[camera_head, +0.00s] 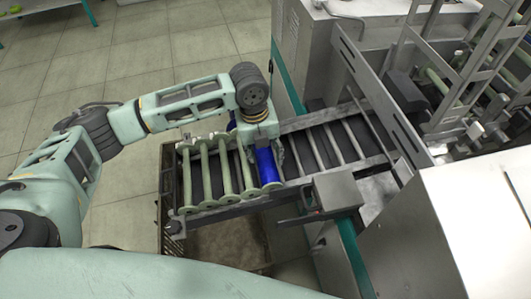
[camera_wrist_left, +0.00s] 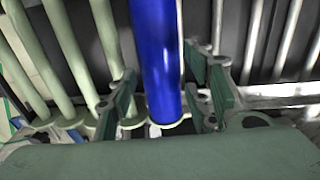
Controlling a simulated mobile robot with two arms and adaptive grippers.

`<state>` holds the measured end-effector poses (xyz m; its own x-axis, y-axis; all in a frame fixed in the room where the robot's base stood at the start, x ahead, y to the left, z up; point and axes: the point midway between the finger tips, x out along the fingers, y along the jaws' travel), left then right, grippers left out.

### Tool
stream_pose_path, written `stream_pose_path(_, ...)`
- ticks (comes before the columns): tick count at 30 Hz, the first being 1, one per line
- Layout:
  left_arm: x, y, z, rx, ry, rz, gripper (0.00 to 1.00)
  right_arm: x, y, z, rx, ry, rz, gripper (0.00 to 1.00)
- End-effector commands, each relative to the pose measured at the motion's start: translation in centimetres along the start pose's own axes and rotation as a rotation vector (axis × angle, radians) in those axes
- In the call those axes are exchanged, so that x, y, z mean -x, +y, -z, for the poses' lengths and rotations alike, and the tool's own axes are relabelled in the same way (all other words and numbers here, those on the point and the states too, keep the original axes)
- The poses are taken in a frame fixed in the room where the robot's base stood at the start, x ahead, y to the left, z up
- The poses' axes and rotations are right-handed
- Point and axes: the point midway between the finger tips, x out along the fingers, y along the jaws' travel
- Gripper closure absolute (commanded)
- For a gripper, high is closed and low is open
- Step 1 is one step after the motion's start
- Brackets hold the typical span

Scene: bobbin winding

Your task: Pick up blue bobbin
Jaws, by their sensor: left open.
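The blue bobbin (camera_head: 267,165) lies in the rack at the right end of a row of pale green bobbins (camera_head: 223,168). My left gripper (camera_head: 262,143) is directly over it, pointing down and hiding part of it. In the left wrist view the blue bobbin (camera_wrist_left: 157,60) runs between the two open fingers of my left gripper (camera_wrist_left: 163,95). One finger is on each side, with a visible gap to the bobbin. My right gripper is not in view.
The metal rack (camera_head: 330,125) continues to the right with empty slots between its bars. A grey box-shaped part (camera_head: 337,190) sits at its near edge. Machine frames (camera_head: 455,80) stand at the right. Open tiled floor (camera_head: 150,45) lies at the upper left.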

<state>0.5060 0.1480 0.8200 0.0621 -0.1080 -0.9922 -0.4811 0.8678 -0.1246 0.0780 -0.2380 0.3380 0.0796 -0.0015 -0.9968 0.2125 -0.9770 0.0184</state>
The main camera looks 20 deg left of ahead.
Motion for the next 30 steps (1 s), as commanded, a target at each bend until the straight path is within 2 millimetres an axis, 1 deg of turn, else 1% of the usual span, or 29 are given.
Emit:
stream_pose_path(1,-0.6,0.1,-0.1,0.002,0.001,-0.003,0.54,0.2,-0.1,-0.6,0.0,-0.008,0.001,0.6)
stream_pose_path(4,-2.2,0.1,-0.5,0.002,0.003,-0.003,0.54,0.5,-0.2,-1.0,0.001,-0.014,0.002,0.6)
stream_pose_path(7,-3.6,0.1,-0.6,0.001,0.001,-0.001,0.54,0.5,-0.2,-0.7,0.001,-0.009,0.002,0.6)
stream_pose_path(9,-4.2,0.2,-0.6,0.001,0.001,-0.002,0.54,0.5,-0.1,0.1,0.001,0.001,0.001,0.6)
stream_pose_path(13,-4.6,0.1,-0.6,0.0,0.0,0.0,0.54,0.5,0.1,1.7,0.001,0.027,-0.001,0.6)
stream_pose_path(15,-4.6,0.1,-0.6,0.0,-0.001,0.0,0.54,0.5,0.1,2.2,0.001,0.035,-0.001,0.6)
stream_pose_path(17,-4.6,0.1,-0.6,0.0,-0.001,0.0,0.54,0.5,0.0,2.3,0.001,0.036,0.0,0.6)
stream_pose_path(20,-4.6,0.2,-0.6,0.0,-0.001,0.0,0.61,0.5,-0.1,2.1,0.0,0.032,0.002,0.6)
stream_pose_path(30,-4.6,0.2,-0.6,0.0,-0.001,-0.001,0.91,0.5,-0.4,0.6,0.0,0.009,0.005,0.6)
